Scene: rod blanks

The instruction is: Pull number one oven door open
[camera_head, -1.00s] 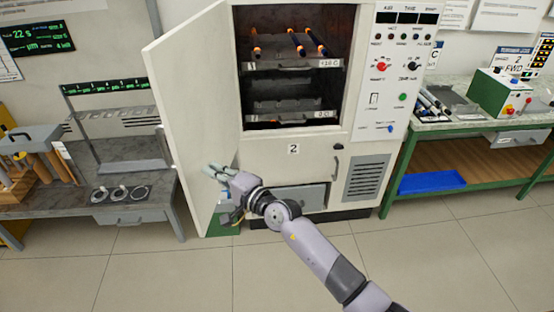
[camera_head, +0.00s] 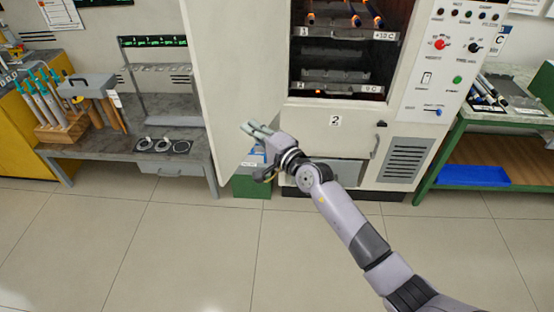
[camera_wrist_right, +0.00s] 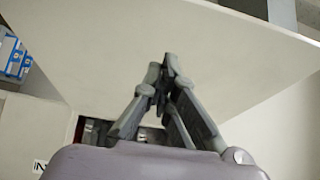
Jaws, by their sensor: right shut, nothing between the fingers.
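The oven (camera_head: 345,140) is a tall cream cabinet with a "2" label on its lower front. Its tall cream door (camera_head: 225,70) stands swung open to the left, showing the lit upper chamber. I cannot see a "1" label on this door. My right gripper (camera_head: 255,129) is in front of the door's inner face, low down, with its fingers shut and empty. In the right wrist view the shut fingertips (camera_wrist_right: 168,62) point at a pale panel (camera_wrist_right: 100,60); I cannot tell if they touch it. My left gripper is not in view.
Dark shelves (camera_head: 335,60) in the chamber hold rods. A grey bench (camera_head: 160,155) with a rack and a tool block stands left of the door. A green box (camera_head: 250,187) stands on the floor behind my gripper. A green-framed bench (camera_head: 490,130) is at right. The floor in front is clear.

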